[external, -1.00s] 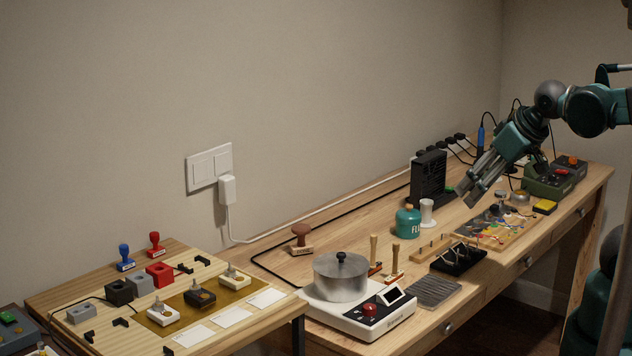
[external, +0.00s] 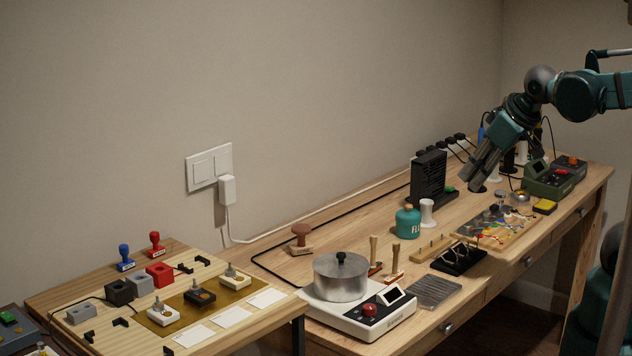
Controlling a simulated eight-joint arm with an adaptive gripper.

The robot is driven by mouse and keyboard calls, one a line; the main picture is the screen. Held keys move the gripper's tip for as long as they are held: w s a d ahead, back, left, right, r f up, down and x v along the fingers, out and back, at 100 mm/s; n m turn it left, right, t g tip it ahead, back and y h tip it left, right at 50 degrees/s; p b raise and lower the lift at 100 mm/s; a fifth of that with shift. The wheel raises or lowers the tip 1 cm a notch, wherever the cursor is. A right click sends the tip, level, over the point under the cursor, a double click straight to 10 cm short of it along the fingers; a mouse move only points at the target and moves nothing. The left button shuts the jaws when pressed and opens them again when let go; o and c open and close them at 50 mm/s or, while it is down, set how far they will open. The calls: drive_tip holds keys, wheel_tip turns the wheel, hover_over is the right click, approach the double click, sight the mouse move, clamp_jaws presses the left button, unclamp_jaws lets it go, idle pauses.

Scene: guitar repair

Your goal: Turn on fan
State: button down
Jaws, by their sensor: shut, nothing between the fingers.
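The fan looks to be the black upright slatted box (external: 428,178) at the back of the long wooden bench, left of my gripper. A small green part (external: 450,190), perhaps its switch, shows low at its right side. I cannot tell whether the fan is running. My gripper (external: 472,184) is shut and empty, tilted down to the left. In the picture its fingertips are a little right of the green part, with a small gap between them.
A teal flask (external: 408,222) and a white spool (external: 427,212) stand in front of the fan. A circuit board (external: 495,228) lies below my gripper. A green soldering station (external: 548,180) stands to the right. A scale with a metal pot (external: 340,280) is nearer the camera.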

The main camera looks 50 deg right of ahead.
drive_tip(key=w+d+r+n+g+p, duration=0.2)
drive_tip(key=w+d+r+n+p, duration=0.25)
drive_tip(key=w, duration=0.45)
drive_tip(key=n+g+p, duration=0.6)
drive_tip(key=n+p, duration=0.2)
drive_tip(key=n, duration=0.4)
hover_over(453, 188)
drive_tip(key=w+a, duration=0.1)
drive_tip(key=w, duration=0.1)
wheel_tip(453, 188, down, 9)
drive_tip(key=shift+w+d+f+n+p, duration=0.25)
drive_tip(key=shift+w+d+f+p, duration=0.1)
drive_tip(key=shift+d+f, duration=0.2)
drive_tip(key=shift+s+f, duration=0.1)
drive_tip(key=shift+f, duration=0.05)
drive_tip(key=f, duration=0.4)
drive_tip(key=s+f+b, duration=0.1)
drive_tip(key=f, duration=0.4)
drive_tip(key=f+b, duration=0.1)
drive_tip(key=f, duration=0.3)
drive_tip(key=shift+s+f, duration=0.15)
drive_tip(key=shift+s, duration=0.25)
drive_tip(key=shift+f, duration=0.1)
drive_tip(key=shift+s+f, duration=0.1)
